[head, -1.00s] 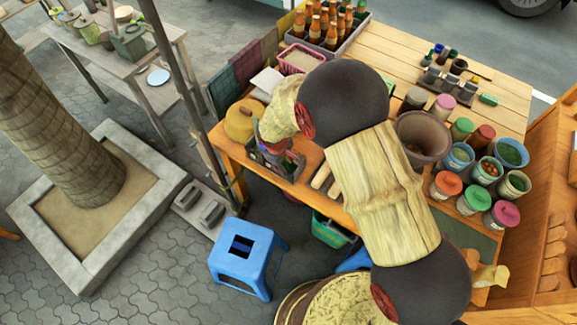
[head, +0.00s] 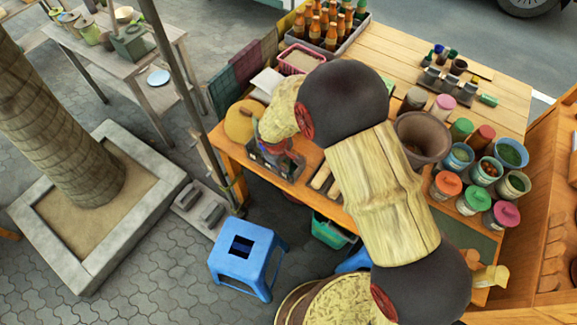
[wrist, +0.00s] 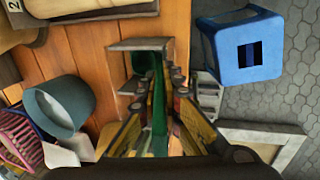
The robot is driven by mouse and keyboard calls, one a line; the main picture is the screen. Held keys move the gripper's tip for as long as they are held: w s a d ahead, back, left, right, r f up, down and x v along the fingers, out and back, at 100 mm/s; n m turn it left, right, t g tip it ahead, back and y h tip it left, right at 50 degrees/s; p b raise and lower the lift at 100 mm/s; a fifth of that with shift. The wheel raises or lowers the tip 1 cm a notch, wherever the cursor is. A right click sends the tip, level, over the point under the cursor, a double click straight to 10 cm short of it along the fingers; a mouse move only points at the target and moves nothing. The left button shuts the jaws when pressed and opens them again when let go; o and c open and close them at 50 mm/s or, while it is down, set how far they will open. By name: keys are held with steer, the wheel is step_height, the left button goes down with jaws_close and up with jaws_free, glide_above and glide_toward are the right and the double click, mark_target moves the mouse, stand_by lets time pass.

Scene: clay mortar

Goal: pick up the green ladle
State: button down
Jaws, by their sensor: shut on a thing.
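The green ladle (wrist: 159,115) shows in the wrist view as a narrow green strip between my fingers. My gripper (wrist: 158,98) is shut on it. A grey box-like holder (wrist: 140,45) is just beyond the fingertips, with more green inside it. I cannot tell whether that green is part of the ladle, or whether the ladle is clear of the holder. In the head view, my gripper (head: 276,152) is low over the holder at the table's left end. The ladle cannot be made out there.
The wooden table (head: 460,55) carries a crate of bottles (head: 330,40), a dark mortar (head: 422,135) and several lidded jars (head: 446,184) to the right. A blue stool (head: 243,250) stands on the paving in front. A yellow round thing (head: 241,120) is close to my gripper's left.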

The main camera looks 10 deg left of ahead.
steer(key=shift+r, duration=0.1)
steer(key=v, duration=0.3)
steer(key=w+v, duration=0.1)
steer(key=v, duration=0.2)
steer(key=w+p+v, duration=0.1)
steer(key=v, duration=0.2)
steer(key=shift+d+r, duration=0.4)
steer(key=shift+r, duration=0.1)
steer(key=c, duration=2.5)
jaws_free()
jaws_close()
